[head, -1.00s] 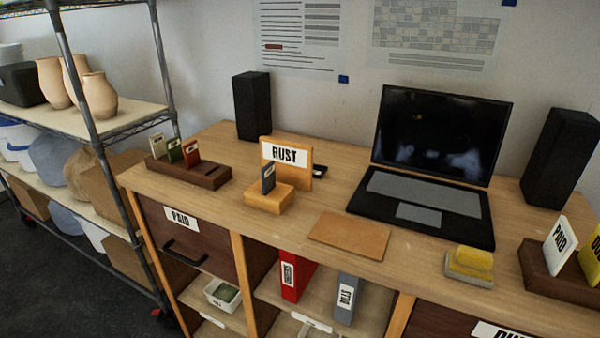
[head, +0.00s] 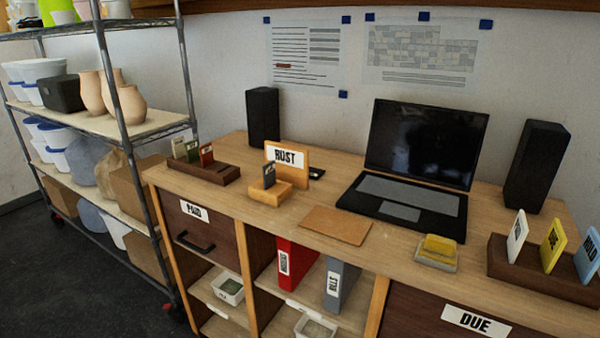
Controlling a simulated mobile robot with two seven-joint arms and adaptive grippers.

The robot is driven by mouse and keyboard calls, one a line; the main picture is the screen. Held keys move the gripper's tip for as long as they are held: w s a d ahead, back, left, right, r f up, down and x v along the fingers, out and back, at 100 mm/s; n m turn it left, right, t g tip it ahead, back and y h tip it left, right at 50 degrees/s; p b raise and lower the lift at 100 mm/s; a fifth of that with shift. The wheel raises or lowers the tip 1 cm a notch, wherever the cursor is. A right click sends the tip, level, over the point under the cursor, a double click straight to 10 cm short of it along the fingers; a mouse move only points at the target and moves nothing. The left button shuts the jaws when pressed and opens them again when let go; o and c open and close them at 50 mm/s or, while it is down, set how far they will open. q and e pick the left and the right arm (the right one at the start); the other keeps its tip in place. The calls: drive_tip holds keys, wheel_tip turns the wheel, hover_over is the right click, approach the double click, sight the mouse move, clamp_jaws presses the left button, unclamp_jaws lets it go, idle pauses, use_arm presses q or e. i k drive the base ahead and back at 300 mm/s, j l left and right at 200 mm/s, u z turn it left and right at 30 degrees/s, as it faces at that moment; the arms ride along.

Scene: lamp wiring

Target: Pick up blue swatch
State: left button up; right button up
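A small dark blue-grey swatch (head: 269,176) with a pale label stands upright in a light wooden block (head: 264,194). The block stands in front of the RUST sign (head: 286,155) on the desk. A dark wooden rack (head: 207,172) to its left holds a cream swatch (head: 179,148), a green swatch (head: 192,151) and a red swatch (head: 206,155), and has bare room at its right end. Neither of my grippers is in view.
A brown mat (head: 335,225), laptop (head: 400,205) and yellow sponge (head: 440,245) lie on the desk (head: 385,262). Speakers (head: 263,116) (head: 537,165) stand at the back. A card rack (head: 540,275) with white, yellow and light blue cards is at right. Metal shelving (head: 112,90) stands left.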

sight(269, 169)
drive_tip(key=i+j, duration=0.15)
drive_tip(key=j, duration=0.25)
drive_tip(key=i+j+z, duration=0.1)
drive_tip(key=j, duration=0.25)
drive_tip(key=i+j, duration=0.15)
drive_tip(key=j, duration=0.25)
drive_tip(key=z, duration=0.05)
